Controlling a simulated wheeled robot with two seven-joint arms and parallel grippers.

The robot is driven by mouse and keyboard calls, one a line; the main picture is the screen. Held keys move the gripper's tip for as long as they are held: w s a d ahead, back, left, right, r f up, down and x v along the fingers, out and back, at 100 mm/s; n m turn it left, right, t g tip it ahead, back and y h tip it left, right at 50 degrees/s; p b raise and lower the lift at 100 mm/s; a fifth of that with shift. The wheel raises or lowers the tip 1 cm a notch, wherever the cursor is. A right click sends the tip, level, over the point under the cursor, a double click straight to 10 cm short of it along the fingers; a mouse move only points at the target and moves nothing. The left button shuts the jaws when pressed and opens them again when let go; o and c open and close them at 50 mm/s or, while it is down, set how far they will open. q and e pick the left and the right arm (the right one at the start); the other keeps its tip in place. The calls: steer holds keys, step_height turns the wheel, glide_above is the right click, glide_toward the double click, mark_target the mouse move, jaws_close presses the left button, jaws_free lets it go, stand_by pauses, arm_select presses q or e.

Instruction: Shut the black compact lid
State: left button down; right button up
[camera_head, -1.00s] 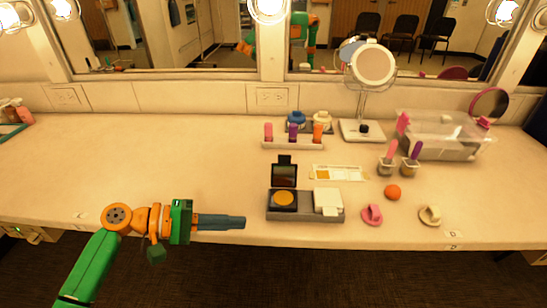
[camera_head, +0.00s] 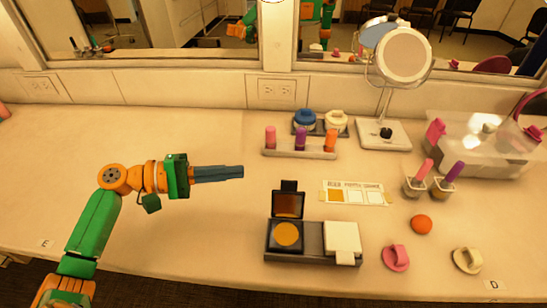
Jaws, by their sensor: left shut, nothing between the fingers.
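The black compact (camera_head: 286,236) sits in the left part of a dark grey tray (camera_head: 314,257), with an orange-yellow pan inside. Its black lid (camera_head: 288,204) stands open and upright at the back, with a small tab on top. A white compact (camera_head: 341,238) sits beside it on the right, its lid down. My left gripper (camera_head: 242,172) comes in from the left, shut and empty, with its fingers pointing right. It is above the table, to the left of and farther back than the lid, touching nothing. My right gripper is not in view.
Behind the compacts stand a rack of lipsticks (camera_head: 300,151), two jars (camera_head: 305,119) and a round mirror (camera_head: 402,56). A paper card (camera_head: 356,193) lies to the right of the lid. The table left of the tray is clear.

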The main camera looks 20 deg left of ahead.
mark_target(288, 200)
arm_select(q)
steer(key=x, duration=0.3)
steer(key=p+x, duration=0.1)
steer(key=x, duration=0.2)
steer(key=p+x, duration=0.1)
steer(key=x, duration=0.2)
steer(key=shift+s+d+r, duration=0.3)
steer(key=shift+d, duration=0.15)
steer(key=s, duration=0.1)
steer(key=s+p, duration=0.1)
steer(key=s+d+r+p, duration=0.1)
steer(key=shift+s+d+r, duration=0.1)
steer(key=shift+s, duration=0.2)
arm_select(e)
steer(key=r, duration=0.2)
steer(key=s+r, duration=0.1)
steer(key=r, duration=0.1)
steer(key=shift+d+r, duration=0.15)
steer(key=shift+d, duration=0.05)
arm_select(q)
steer(key=shift+w, duration=0.1)
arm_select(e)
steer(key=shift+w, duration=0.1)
arm_select(q)
steer(key=shift+d, duration=0.1)
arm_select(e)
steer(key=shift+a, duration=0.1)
